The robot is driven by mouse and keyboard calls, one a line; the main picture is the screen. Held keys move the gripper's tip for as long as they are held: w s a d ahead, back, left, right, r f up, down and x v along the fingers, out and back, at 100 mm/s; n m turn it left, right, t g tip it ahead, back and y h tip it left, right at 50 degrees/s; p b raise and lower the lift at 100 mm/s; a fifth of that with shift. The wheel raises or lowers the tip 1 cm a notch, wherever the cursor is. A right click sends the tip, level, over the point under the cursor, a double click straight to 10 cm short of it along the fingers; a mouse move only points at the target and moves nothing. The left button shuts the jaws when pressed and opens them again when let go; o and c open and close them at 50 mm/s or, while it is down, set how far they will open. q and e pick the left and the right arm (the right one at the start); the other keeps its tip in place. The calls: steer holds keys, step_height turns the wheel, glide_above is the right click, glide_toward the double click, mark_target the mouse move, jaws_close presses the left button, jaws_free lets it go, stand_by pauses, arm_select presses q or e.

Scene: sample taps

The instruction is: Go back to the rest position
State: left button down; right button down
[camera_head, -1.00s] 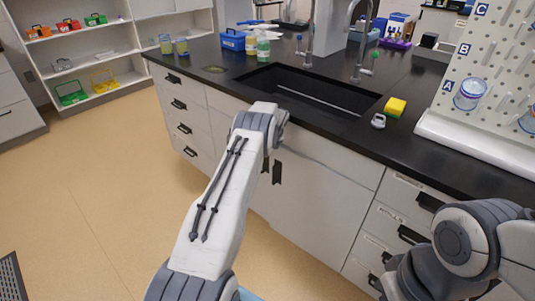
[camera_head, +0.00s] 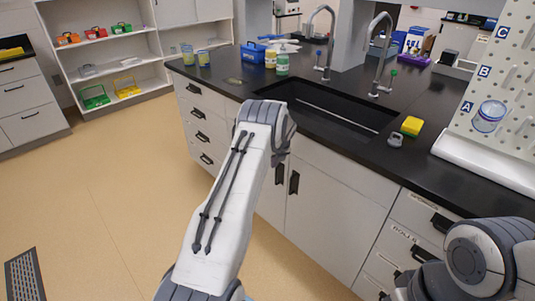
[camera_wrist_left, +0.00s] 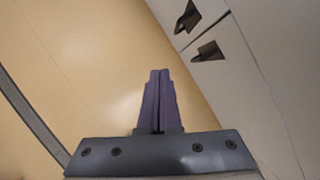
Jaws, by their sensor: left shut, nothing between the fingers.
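My left arm reaches up from the bottom of the head view, in front of the sink cabinet. Its gripper is hidden behind the arm there. In the left wrist view my left gripper (camera_wrist_left: 159,75) is shut and empty, its two purple fingers together over the tan floor, beside the cabinet doors. Part of my right arm shows at the lower right of the head view. My right gripper is not seen.
A black counter (camera_head: 350,157) holds a sink (camera_head: 315,110), two taps (camera_head: 380,60), a yellow sponge (camera_head: 411,126) and a pegboard (camera_head: 512,90). Cabinet doors (camera_head: 325,205) stand close to my left arm. Open floor (camera_head: 100,200) lies to the left.

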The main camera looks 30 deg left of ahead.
arm_select(q)
step_height(320, 180, up, 6)
steer(key=s, duration=0.2)
steer(key=shift+s+a+f, duration=0.2)
steer(key=shift+a+f, duration=0.05)
steer(key=shift+a, duration=0.1)
steer(key=s+d+r+n+h+p, duration=0.1)
steer(key=s+d+r+n, duration=0.3)
steer(key=d, duration=0.6)
steer(key=s+d+r+n+h+p, duration=0.1)
steer(key=s+d+r+n, duration=0.1)
steer(key=s+d+r, duration=0.5)
steer(key=d+r+n+h+p, duration=0.15)
steer(key=d+r, duration=0.35)
steer(key=d, duration=0.7)
steer(key=s+d+r+n+g, duration=0.1)
steer(key=s+d+r+n, duration=0.2)
steer(key=s, duration=0.5)
steer(key=s+d+r+n, duration=0.1)
steer(key=s+d+n, duration=0.2)
steer(key=s+d, duration=0.4)
steer(key=s+n+g+p, duration=0.1)
steer(key=s+n, duration=0.4)
steer(key=s, duration=1.1)
steer(key=shift+s+a+r+g+h+p, duration=0.25)
steer(key=shift+a+r+g+h+p, duration=0.15)
steer(key=shift+a+h+p, duration=0.05)
